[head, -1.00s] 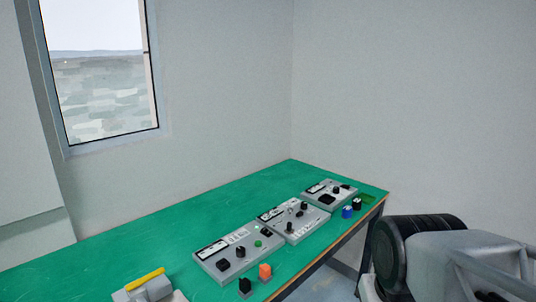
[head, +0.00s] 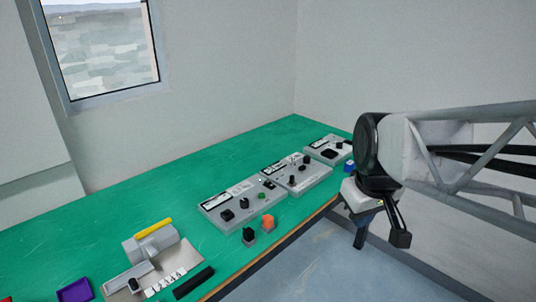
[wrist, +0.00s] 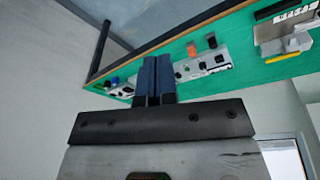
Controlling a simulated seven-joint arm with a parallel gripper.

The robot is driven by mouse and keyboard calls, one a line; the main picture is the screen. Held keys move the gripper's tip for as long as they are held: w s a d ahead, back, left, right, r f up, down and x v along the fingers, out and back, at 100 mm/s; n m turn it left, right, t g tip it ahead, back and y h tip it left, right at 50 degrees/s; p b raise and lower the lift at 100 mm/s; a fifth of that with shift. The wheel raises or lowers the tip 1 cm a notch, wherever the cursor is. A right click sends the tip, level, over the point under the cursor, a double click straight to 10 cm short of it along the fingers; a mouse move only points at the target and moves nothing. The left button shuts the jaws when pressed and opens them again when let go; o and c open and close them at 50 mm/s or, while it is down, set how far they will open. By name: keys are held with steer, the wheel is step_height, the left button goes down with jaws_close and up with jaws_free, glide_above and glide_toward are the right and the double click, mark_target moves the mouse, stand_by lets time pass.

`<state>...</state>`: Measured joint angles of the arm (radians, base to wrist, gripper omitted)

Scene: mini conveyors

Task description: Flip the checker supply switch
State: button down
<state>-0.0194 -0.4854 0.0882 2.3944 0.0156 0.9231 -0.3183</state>
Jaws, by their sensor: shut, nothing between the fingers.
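Three grey control panels stand in a row on the green table: a near panel (head: 241,203), a middle panel (head: 297,176) and a far panel (head: 326,150). They carry small black knobs or switches, a green button (head: 263,196) and labels too small to read. I cannot tell which control is the checker supply switch. My gripper (head: 360,240) hangs off the table's front edge, to the right of the panels and apart from them. In the wrist view its two blue-grey fingers (wrist: 155,72) are together and empty, hiding part of the panel row.
An orange-topped block (head: 268,222) and a black-topped block (head: 248,235) stand at the front edge. A grey machine with a yellow bar (head: 153,227) and a purple tray (head: 74,291) are at the left. The table (head: 150,200) is clear behind the panels.

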steer(key=w+a+r+n, duration=0.1)
steer(key=w+n, duration=0.2)
steer(key=w, duration=0.4)
steer(key=w+a+n, duration=0.2)
steer(key=w+n, duration=0.1)
steer(key=w, duration=0.4)
steer(key=n+g+y, duration=0.1)
steer(key=n, duration=1.6)
glide_above(265, 182)
steer(key=s+d, duration=0.2)
step_height(265, 182, down, 17)
steer(key=shift+r, duration=0.15)
steer(key=f, duration=0.4)
steer(key=w+a+f, duration=0.1)
steer(key=f, duration=0.4)
steer(key=w+a+f, duration=0.1)
steer(key=f, duration=0.3)
steer(key=shift+f, duration=0.35)
